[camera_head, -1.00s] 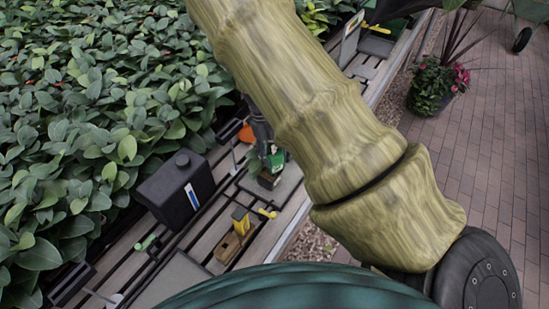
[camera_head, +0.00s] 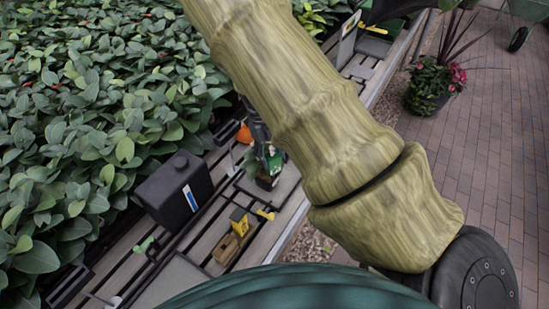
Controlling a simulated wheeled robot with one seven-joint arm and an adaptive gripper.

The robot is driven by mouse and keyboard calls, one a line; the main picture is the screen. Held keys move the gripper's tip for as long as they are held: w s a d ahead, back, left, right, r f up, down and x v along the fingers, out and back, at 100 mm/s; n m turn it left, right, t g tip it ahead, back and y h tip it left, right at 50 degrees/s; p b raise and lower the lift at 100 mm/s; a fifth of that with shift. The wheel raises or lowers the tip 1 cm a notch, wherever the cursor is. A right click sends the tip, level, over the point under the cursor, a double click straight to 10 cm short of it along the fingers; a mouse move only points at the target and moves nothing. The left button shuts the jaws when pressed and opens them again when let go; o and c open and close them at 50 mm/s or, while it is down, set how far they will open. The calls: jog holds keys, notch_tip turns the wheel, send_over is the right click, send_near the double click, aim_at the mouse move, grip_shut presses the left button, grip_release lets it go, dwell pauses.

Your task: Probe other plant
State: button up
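A small plant in a dark pot (camera_head: 268,171) stands on a grey tray on the slatted bench, with white and green showing at its top. The dark end of my arm, seemingly my gripper (camera_head: 259,132), is just above and behind this plant. My arm's thick upper part hides much of that area, so its fingers and any contact with the plant cannot be made out. A second potted plant (camera_head: 430,86), with long dark leaves and pink flowers, stands on the brick floor at upper right. I cannot tell any probe clearly.
A black canister (camera_head: 175,190) with a white and blue label stands on the bench. A yellow item (camera_head: 239,220) sits by a wooden block (camera_head: 227,247). A small orange object (camera_head: 244,134) lies near my gripper. Dense leafy plants (camera_head: 90,110) fill the left. The brick floor is open at right.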

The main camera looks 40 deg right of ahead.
jog(key=o, duration=0.3)
jog(key=v, duration=1.2)
